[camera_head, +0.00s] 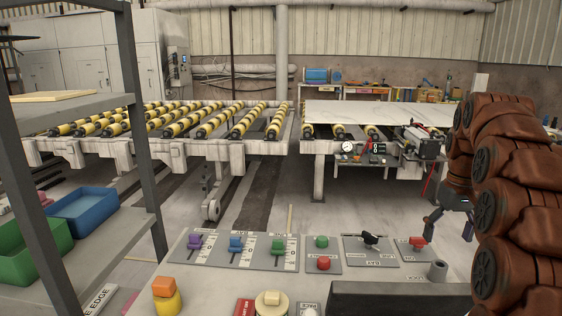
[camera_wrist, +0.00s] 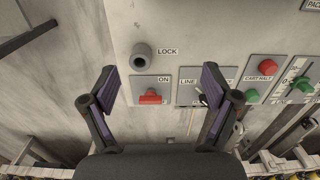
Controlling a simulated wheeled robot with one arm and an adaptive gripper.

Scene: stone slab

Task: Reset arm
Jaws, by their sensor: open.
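My gripper (camera_head: 450,212) hangs at the right of the control panel in the head view, beside my brown arm. In the wrist view my gripper (camera_wrist: 164,98) is open, its two dark fingers with purple pads spread wide and nothing between them. Between the fingertips, in the picture, lies the red switch (camera_wrist: 150,99) marked ON; it also shows in the head view (camera_head: 417,242). I cannot tell the distance between the fingers and the panel. The grey LOCK post (camera_wrist: 141,50) stands near the switch.
The panel carries purple (camera_head: 194,241), blue (camera_head: 236,243) and green (camera_head: 278,245) levers and a black LINE/BAY knob (camera_head: 370,239). A pale slab (camera_head: 380,112) lies on the right roller table. A grey shelf (camera_head: 110,215) with blue (camera_head: 85,215) and green bins (camera_head: 35,250) stands left.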

